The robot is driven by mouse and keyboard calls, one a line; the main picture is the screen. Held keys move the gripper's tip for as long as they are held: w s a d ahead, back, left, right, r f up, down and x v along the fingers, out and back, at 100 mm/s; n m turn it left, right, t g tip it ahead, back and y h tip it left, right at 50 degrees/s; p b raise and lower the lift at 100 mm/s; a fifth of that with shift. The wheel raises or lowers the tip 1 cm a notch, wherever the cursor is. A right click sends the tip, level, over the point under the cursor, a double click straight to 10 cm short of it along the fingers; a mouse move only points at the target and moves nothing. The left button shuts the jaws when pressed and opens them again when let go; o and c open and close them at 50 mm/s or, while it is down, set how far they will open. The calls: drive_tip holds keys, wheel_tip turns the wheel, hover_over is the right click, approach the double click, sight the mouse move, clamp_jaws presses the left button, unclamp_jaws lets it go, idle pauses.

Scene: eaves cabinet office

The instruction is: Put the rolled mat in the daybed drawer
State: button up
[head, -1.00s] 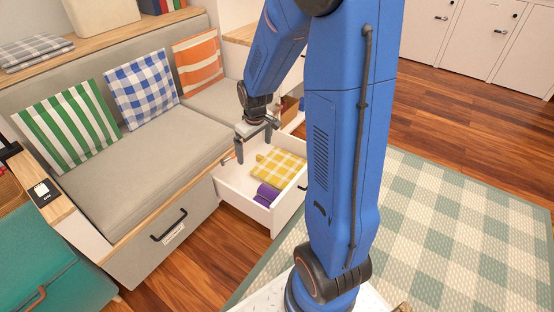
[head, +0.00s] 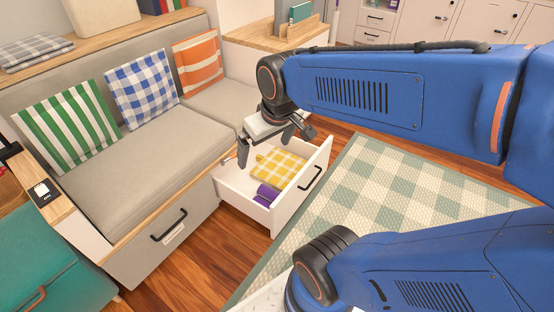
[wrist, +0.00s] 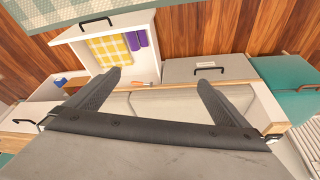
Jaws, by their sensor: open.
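The purple rolled mat (head: 266,194) lies inside the pulled-out daybed drawer (head: 287,212), at its front corner beside a folded yellow checked cloth (head: 280,167). In the wrist view the purple mat (wrist: 140,39) shows as two purple parts side by side, next to the cloth. The drawer (wrist: 75,52) is white inside and open. My gripper (head: 270,148) is open with nothing between its fingers. It hangs above the back part of the drawer, by the seat edge, apart from the mat. In the wrist view its fingers (wrist: 159,80) point toward the drawer and seat edge.
A second, shut drawer (head: 165,238) with a black handle is to the left. The grey daybed seat (head: 140,165) carries several cushions. A wooden-topped cabinet (head: 265,35) stands behind. A green checked rug (head: 385,200) covers clear floor at right.

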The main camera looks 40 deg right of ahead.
drive_tip(key=s+a+r, duration=0.1)
drive_tip(key=s, duration=0.5)
drive_tip(key=shift+s+r+m+t, duration=0.3)
drive_tip(key=shift+s+r, duration=0.05)
drive_tip(key=shift+s, duration=0.05)
idle(0.9)
